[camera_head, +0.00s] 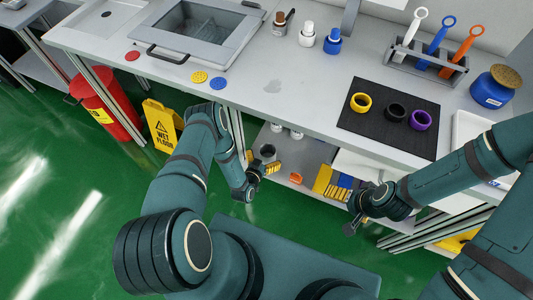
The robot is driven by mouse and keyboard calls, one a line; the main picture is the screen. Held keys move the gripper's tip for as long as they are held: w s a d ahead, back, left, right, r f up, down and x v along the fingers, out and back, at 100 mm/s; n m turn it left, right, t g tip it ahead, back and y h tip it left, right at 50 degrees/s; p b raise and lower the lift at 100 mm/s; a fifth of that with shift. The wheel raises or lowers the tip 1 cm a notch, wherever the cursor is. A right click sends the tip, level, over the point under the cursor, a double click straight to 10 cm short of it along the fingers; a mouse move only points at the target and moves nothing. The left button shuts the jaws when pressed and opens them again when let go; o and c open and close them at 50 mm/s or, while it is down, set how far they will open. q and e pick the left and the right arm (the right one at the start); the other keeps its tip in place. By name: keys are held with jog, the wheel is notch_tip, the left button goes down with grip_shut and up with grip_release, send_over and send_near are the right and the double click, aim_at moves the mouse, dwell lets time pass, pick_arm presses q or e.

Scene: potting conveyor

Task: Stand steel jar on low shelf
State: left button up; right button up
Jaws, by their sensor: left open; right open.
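A small grey, dark-mouthed cylinder (267,152), which looks like the steel jar, stands upright on the low shelf (314,165) under the workbench. My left gripper (270,169) is just in front of it, low beside the shelf's left part. Its jaws are open, and I cannot tell whether they touch the jar. My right gripper (352,226) is open and empty, in front of the shelf's right part and clear of the bench.
The low shelf also holds an orange ring (295,178), yellow and blue upright items (335,184) and white-topped items partly hidden by the bench edge. The workbench (300,85) overhangs the shelf. A wet-floor sign (161,125) and red bin (104,103) stand left.

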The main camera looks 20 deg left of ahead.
pick_arm(q)
jog(key=p+v, duration=0.2)
jog(key=v, duration=0.7)
jog(key=w+d+r+n+g+h, duration=0.1)
jog(key=d+r+g, duration=0.1)
jog(key=r+g, duration=0.25)
jog(key=w+d+r+g+h, duration=0.1)
jog(key=w+d+r+g, duration=0.15)
jog(key=r, duration=0.35)
jog(key=s+d+r+n+g+h, duration=0.1)
jog(key=s+d+r+g, duration=0.5)
jog(key=s+r, duration=0.5)
jog(key=shift+s+d+r, duration=0.2)
jog(key=shift+s+d, duration=0.05)
jog(key=shift+d, duration=0.3)
pick_arm(e)
jog(key=r, duration=0.2)
jog(key=shift+s+r, duration=0.3)
pick_arm(q)
jog(key=shift+a, duration=0.1)
pick_arm(e)
jog(key=shift+a, duration=0.15)
